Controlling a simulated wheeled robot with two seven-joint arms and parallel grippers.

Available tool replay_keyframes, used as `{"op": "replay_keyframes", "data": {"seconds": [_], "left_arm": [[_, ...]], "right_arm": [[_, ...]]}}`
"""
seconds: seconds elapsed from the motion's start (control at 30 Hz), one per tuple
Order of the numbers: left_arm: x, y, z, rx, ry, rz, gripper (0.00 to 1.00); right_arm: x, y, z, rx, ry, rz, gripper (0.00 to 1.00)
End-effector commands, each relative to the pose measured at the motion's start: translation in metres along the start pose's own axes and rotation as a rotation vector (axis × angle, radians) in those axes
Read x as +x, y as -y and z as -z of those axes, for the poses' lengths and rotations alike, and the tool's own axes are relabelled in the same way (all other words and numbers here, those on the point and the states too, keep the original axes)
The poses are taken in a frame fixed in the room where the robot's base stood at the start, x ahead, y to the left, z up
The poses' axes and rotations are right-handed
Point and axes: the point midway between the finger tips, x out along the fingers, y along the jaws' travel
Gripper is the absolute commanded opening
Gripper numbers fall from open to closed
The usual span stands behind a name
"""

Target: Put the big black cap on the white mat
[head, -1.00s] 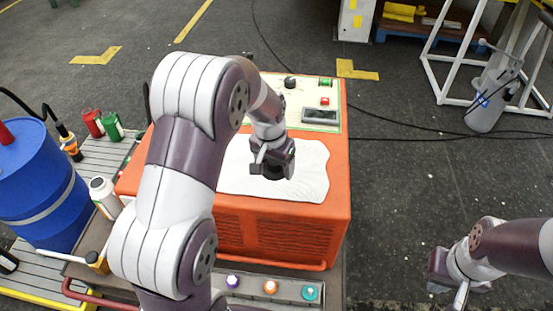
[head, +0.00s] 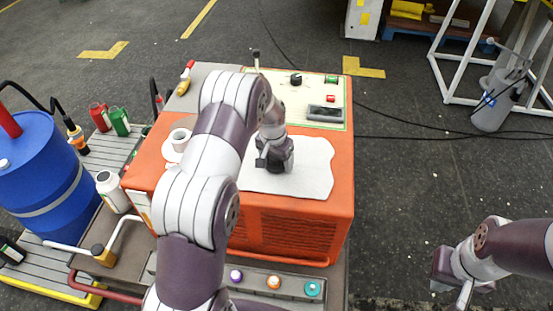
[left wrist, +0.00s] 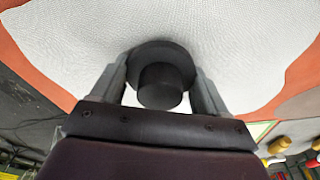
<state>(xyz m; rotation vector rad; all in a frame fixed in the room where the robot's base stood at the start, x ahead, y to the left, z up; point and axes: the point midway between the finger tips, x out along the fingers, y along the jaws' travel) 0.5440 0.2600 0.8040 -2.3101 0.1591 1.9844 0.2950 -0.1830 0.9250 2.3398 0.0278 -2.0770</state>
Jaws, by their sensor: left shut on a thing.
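The big black cap (left wrist: 161,82) is a dark round disc with a raised round knob. My left gripper (left wrist: 161,92) is shut on it, one finger on each side, in the left wrist view. The white mat (head: 312,180) lies on top of the orange cabinet, and the gripper with the cap is over it, left of its middle. It also fills much of the left wrist view (left wrist: 235,45). I cannot tell whether the cap touches the mat. My right gripper (head: 455,277) is low at the right, away from the cabinet; its fingers are not clear.
The orange cabinet (head: 343,200) has a panel (head: 318,92) with buttons behind the mat. A white mug (head: 180,140) stands on its left side. A blue barrel (head: 45,180), a white bottle (head: 112,190) and coloured cans are further left. Coloured knobs sit along the front ledge.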

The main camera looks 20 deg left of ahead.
Motion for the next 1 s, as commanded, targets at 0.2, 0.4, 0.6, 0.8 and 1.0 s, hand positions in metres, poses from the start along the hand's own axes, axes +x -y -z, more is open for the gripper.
{"op": "replay_keyframes", "data": {"seconds": [0.2,0.4,0.6,0.8,1.0], "left_arm": [[0.001,0.0,0.0,0.0,0.0,0.0,1.0],[-0.01,0.0,0.001,0.0,-0.002,0.001,1.0],[-0.061,0.0,0.001,0.001,-0.004,0.002,1.0],[-0.106,0.0,0.001,0.001,-0.002,0.001,1.0],[-0.13,-0.014,-0.015,-0.009,0.004,0.001,1.0]], "right_arm": [[0.0,0.0,0.0,0.0,0.0,0.0,0.0],[-0.002,0.0,0.0,0.0,0.0,0.0,0.0],[-0.003,0.0,0.0,0.0,0.0,0.0,0.0],[-0.003,0.0,0.0,0.0,0.0,0.0,0.0],[-0.004,0.0,0.0,0.0,0.0,0.0,0.0]]}}
